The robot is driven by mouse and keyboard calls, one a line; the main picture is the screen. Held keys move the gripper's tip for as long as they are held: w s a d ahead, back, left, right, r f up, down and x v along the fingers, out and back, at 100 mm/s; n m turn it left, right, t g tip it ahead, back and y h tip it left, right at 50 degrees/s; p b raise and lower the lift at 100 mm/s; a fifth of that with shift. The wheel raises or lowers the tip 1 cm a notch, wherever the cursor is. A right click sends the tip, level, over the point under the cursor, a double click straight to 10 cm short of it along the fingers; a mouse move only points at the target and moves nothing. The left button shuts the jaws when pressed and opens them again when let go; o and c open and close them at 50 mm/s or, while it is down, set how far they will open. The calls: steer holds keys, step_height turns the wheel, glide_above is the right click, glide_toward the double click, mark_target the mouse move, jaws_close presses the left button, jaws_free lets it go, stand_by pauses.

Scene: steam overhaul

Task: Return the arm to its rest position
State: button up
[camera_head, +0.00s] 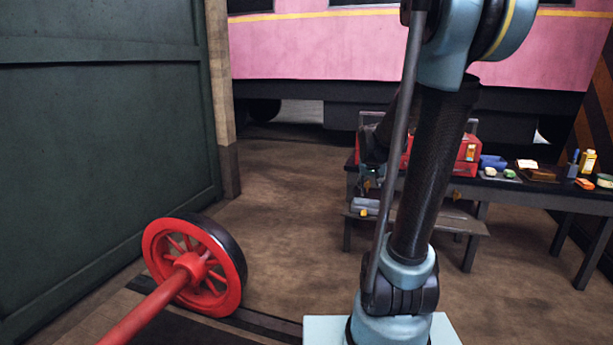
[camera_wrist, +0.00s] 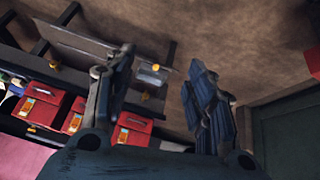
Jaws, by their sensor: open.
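My arm (camera_head: 430,170) rises in front of the head camera, its upper part cut off by the top edge of the picture. In the wrist view my gripper (camera_wrist: 160,82) has its two dark fingers spread well apart, with nothing held between them. Beyond the fingers lie the brown floor and the low shelf of a workbench. In the head view the gripper end is mostly hidden behind my arm, near the left end of the bench.
A workbench (camera_head: 541,195) at the right carries red boxes (camera_wrist: 40,102), a yellow bottle (camera_head: 587,161) and small items. A red wheel (camera_head: 197,265) on an axle stands front left beside a green wall (camera_head: 105,130). A pink carriage (camera_head: 310,48) stands behind. The middle floor is clear.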

steer(key=s+a+f+g, duration=0.1)
steer(key=s+f, duration=0.1)
steer(key=s, duration=0.7)
steer(key=s+a+f+n+g+y, duration=0.1)
steer(key=s+a+f, duration=0.1)
steer(key=s, duration=0.8)
steer(key=s+a+f+n+g+y, duration=0.1)
steer(key=s+f, duration=0.1)
steer(key=s, duration=0.8)
steer(key=shift+s+a+f+g, duration=0.15)
steer(key=shift+a+f+g, duration=0.15)
steer(key=shift+a+f, duration=0.05)
steer(key=shift+w+f, duration=0.2)
steer(key=shift+w, duration=0.3)
